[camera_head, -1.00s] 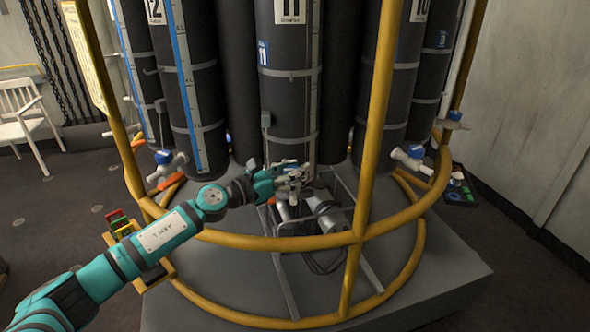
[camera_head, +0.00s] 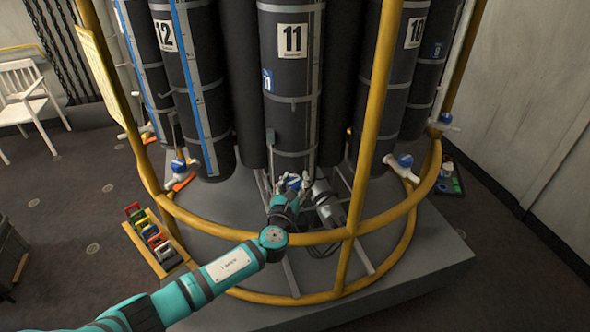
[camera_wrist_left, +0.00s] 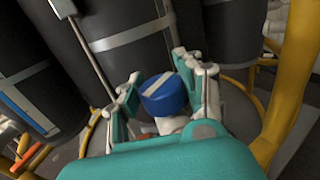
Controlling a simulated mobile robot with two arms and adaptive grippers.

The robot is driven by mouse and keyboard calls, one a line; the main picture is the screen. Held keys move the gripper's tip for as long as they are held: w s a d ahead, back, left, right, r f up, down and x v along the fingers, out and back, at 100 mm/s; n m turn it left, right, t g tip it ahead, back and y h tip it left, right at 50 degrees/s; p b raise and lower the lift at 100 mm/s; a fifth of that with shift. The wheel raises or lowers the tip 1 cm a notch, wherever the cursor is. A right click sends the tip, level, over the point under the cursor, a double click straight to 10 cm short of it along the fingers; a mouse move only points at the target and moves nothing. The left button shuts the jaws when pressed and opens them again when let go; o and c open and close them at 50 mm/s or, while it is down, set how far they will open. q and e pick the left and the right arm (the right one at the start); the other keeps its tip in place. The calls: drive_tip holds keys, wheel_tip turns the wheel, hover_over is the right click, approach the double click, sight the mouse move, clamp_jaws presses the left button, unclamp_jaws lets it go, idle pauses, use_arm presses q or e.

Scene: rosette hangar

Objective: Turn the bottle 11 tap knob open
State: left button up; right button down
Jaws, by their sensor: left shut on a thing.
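Bottle 11 (camera_head: 292,100) is the black cylinder with a white number label in the middle of the head view. Its tap knob (camera_wrist_left: 164,94) is blue with a pale stripe across the top. It sits between the fingers of my left gripper (camera_wrist_left: 158,92) in the left wrist view, with white tap body just below it. In the head view my left gripper (camera_head: 291,182) is at the foot of bottle 11, and its fingers mostly hide the knob. The gripper is shut on the knob. My right gripper is not in view.
A yellow rail ring (camera_head: 330,236) with uprights surrounds the bottles. Bottle 12 (camera_head: 190,90) and bottle 10 (camera_head: 406,90) flank bottle 11, with blue-knobbed taps (camera_head: 404,161) beside them. A wooden rack (camera_head: 160,246) of coloured items hangs at left. A white chair (camera_head: 30,97) stands far left.

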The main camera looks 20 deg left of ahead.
use_arm(q)
drive_tip(key=n+y, duration=0.1)
drive_tip(key=y, duration=0.1)
drive_tip(key=shift+s+d+f+n+g+y, duration=0.1)
drive_tip(key=shift+f+n+g+y, duration=0.2)
drive_tip(key=shift+n+y, duration=0.1)
drive_tip(key=n+y+b, duration=0.1)
drive_tip(key=y, duration=0.1)
drive_tip(key=n+g+y, duration=0.1)
drive_tip(key=y, duration=0.1)
drive_tip(key=shift+f+n+g+b, duration=0.15)
drive_tip(key=shift+n+g+b, duration=0.15)
drive_tip(key=shift+n+b, duration=0.1)
drive_tip(key=n+g+y+b, duration=0.2)
drive_tip(key=n+y+b, duration=0.1)
drive_tip(key=y, duration=0.1)
drive_tip(key=shift+g, duration=0.3)
drive_tip(key=shift+n+g+y+b, duration=0.9)
drive_tip(key=shift+g+y+b, duration=0.2)
drive_tip(key=shift+r+g, duration=0.25)
drive_tip(key=shift+g, duration=0.05)
drive_tip(key=o, duration=1.3)
drive_tip(key=shift+r, duration=0.1)
drive_tip(key=shift+c, duration=0.2)
